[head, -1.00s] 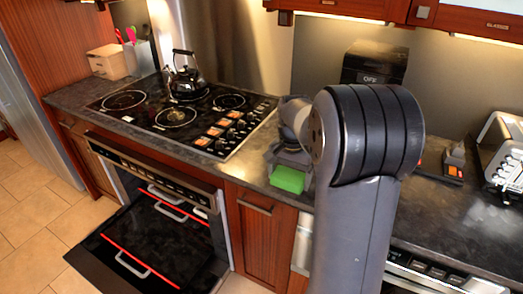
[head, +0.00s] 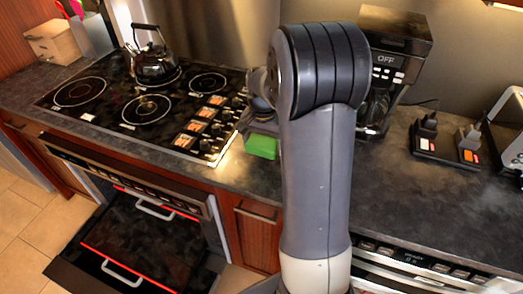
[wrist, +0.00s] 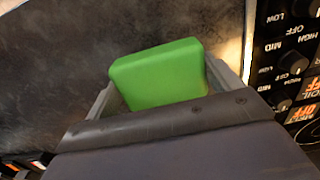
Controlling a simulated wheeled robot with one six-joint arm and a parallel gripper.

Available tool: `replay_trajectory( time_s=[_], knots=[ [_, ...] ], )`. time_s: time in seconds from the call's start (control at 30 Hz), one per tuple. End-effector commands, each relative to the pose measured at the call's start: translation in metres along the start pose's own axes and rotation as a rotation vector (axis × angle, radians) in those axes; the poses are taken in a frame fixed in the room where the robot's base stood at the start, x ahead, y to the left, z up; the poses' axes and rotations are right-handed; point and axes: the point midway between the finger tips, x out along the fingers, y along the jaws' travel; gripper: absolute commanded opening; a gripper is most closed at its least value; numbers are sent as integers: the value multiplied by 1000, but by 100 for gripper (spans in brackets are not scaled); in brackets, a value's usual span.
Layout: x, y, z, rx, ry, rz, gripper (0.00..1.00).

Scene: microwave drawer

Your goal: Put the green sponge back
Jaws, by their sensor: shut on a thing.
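The green sponge (head: 262,146) is a bright green block, seen just left of my arm in the head view, by the right edge of the stove. In the wrist view the sponge (wrist: 160,75) sits between the two fingers of my gripper (wrist: 172,92), which is shut on it. Dark grey countertop shows behind the sponge in the wrist view. I cannot tell whether the sponge touches the counter. In the head view my arm hides most of the gripper.
The black stove (head: 150,100) with a kettle (head: 155,60) lies left. A coffee maker (head: 393,60) stands behind my arm on the right. Power sockets (head: 447,145) and a toaster (head: 510,130) are farther right. An open drawer (head: 140,245) juts out below the stove. Counter right of my arm is partly clear.

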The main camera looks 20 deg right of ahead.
Motion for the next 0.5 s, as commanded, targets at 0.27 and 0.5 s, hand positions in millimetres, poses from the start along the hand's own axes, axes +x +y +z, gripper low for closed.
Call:
replay_trajectory(
  time_s=[0.27, 0.5],
  knots=[
    [33, 0, 0, 0, -2, 2, 67],
    [44, 0, 0, 0, 2, -1, 67]
  ],
)
